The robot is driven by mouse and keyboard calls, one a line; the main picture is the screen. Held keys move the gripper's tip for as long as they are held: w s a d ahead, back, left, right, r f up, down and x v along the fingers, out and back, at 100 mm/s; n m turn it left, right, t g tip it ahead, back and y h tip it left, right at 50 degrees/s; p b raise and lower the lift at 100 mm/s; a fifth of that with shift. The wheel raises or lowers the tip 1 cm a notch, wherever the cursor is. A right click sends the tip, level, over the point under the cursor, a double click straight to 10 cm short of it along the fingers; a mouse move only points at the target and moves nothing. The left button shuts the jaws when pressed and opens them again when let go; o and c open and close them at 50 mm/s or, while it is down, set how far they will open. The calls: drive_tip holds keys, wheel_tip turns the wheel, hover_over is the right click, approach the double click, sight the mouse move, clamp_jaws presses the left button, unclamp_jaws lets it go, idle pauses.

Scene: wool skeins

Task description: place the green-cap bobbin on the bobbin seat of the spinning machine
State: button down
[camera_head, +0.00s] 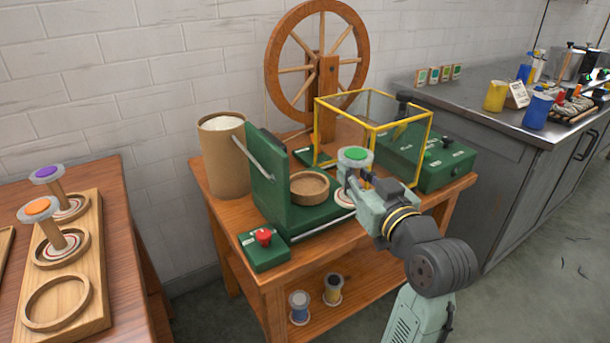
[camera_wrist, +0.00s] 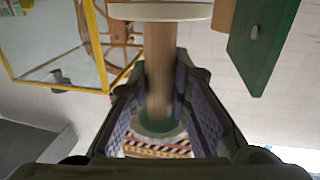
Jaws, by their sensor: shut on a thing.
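The green-cap bobbin (camera_head: 355,154) is upright, with a clear top flange and a pale disc at its foot. My gripper (camera_head: 352,180) is shut on its shaft. In the wrist view the wooden shaft (camera_wrist: 158,65) stands between the two fingers of the gripper (camera_wrist: 162,95). The bobbin is beside and to the right of the bobbin seat (camera_head: 310,188), a round wooden cup on the green spinning machine (camera_head: 272,190). The bobbin is not over the cup's opening. I cannot tell whether its foot touches the green bed.
A yellow-framed clear guard (camera_head: 375,122) stands just behind the bobbin. A green panel and a brown canister (camera_head: 224,155) are left of the seat. A red button box (camera_head: 264,246) is in front. Orange (camera_head: 38,208) and purple-cap (camera_head: 47,173) bobbins stand on a wooden rack (camera_head: 92,290).

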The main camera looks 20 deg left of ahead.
drive_tip(key=w+a, duration=0.2)
drive_tip(key=a, duration=0.2)
drive_tip(key=w+a+p, duration=0.1)
drive_tip(key=w+a, duration=0.2)
drive_tip(key=w+a+f+p, duration=0.1)
drive_tip(key=w+a, duration=0.1)
drive_tip(key=a, duration=0.2)
drive_tip(key=shift+w+a+f, duration=0.1)
drive_tip(key=shift+w+a, duration=0.15)
drive_tip(key=shift+a, duration=0.05)
drive_tip(key=shift+w+a, duration=0.1)
drive_tip(key=shift+a, duration=0.1)
drive_tip(key=shift+f, duration=1.8)
drive_tip(key=shift+f, duration=0.2)
drive_tip(key=c, duration=1.5)
unclamp_jaws()
